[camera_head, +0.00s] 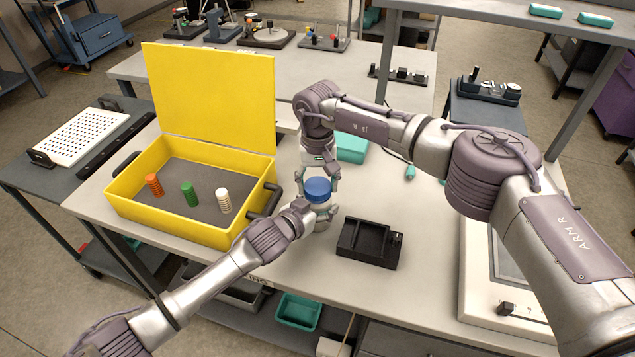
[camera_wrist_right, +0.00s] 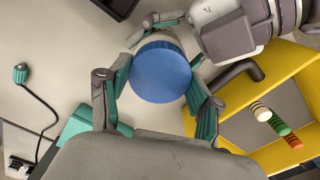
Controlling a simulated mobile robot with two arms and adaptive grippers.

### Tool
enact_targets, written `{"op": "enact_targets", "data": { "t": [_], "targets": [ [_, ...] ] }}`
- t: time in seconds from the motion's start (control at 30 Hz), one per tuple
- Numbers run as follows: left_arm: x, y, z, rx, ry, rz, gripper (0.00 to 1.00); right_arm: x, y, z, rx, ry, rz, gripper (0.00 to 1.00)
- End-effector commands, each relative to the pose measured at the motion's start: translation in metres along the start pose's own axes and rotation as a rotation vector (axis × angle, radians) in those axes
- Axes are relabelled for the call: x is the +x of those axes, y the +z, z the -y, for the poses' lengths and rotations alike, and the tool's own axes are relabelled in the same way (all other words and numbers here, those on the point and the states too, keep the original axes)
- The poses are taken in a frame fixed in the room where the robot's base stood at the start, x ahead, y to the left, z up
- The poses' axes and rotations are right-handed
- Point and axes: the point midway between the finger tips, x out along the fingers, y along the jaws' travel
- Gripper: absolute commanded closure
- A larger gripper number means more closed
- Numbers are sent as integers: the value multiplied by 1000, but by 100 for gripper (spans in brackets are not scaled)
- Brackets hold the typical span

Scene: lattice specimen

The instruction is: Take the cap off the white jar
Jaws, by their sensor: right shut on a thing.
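The white jar (camera_wrist_right: 158,38) stands on the table, its body mostly hidden under its round blue cap (camera_head: 317,187). The blue cap (camera_wrist_right: 161,73) fills the middle of the right wrist view. My right gripper (camera_head: 319,183) reaches down from above and is shut on the blue cap, one finger on each side. My left gripper (camera_head: 318,216) comes in low from the left, with its fingers at the jar body below the cap. The jar and cap hide its fingertips, so its grip is unclear. I cannot tell whether any gap lies between cap and jar.
An open yellow case (camera_head: 190,225) with orange, green and white disc stacks stands left of the jar. A black tray (camera_head: 369,245) lies to the right. A teal box (camera_head: 351,148) sits behind. The table's front edge is close.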

Motion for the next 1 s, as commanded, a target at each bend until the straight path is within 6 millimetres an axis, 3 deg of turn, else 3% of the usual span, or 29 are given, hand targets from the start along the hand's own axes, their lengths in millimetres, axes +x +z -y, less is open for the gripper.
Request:
{"op": "enact_targets", "data": {
  "t": [0.67, 1.0],
  "targets": [
    [0, 0, 0, -1, 0, 1, 100, -1, 0, 0, 6, 0, -1, 78],
    [0, 0, 0, 0, 0, 1, 100, -12, -1, 0, 8, 0, -1, 78]
  ]
}}
